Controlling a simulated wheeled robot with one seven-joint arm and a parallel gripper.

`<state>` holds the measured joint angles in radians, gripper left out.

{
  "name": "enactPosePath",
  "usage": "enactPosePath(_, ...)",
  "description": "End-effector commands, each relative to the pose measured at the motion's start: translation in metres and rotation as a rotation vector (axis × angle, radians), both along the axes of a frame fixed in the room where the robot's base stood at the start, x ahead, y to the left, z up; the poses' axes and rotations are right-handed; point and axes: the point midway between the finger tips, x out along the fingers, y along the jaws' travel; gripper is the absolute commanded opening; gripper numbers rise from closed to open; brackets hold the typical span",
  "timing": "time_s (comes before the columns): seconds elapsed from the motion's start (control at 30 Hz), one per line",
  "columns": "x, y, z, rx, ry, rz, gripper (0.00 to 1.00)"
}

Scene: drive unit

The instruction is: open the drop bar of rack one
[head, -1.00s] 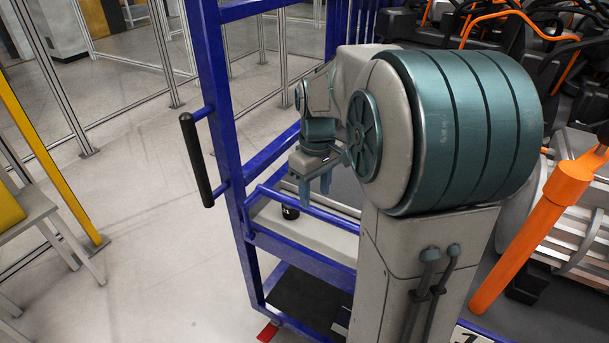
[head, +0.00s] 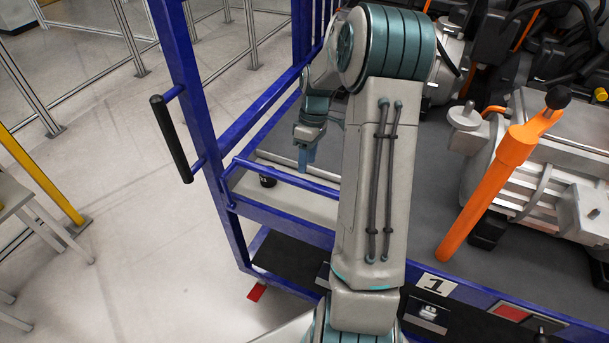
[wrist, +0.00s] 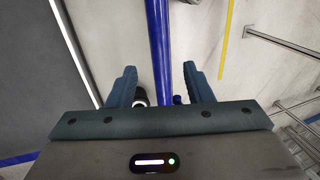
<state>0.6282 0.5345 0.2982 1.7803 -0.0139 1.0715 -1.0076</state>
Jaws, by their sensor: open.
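Rack one has a blue frame, with a white plate (head: 436,282) marked "1" on its front. A thin blue bar (head: 290,176) runs across its left section; I take this as the drop bar, though no label confirms it. My gripper (head: 306,157) is open, pointing down just above this bar. In the wrist view the blue bar (wrist: 160,60) runs between the two spread fingers of my gripper (wrist: 160,82), without clear contact. A black cylindrical part (head: 267,181) sits below the bar, beside the left finger in the wrist view. My arm hides the bar's right end.
A black handle (head: 171,139) sticks out left of the blue upright. An orange lever (head: 500,180) with a black knob stands right of my arm, before grey metal drive units (head: 550,150).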

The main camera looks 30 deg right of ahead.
Motion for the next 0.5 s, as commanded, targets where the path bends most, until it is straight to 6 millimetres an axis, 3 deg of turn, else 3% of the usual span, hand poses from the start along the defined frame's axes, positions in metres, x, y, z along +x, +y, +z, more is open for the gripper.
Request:
enactPosePath(0.23, -0.008, 0.01, -0.043, 0.001, 0.004, 0.002, 0.46)
enactPosePath(0.5, -0.011, 0.013, -0.061, -0.001, 0.001, 0.0, 0.46)
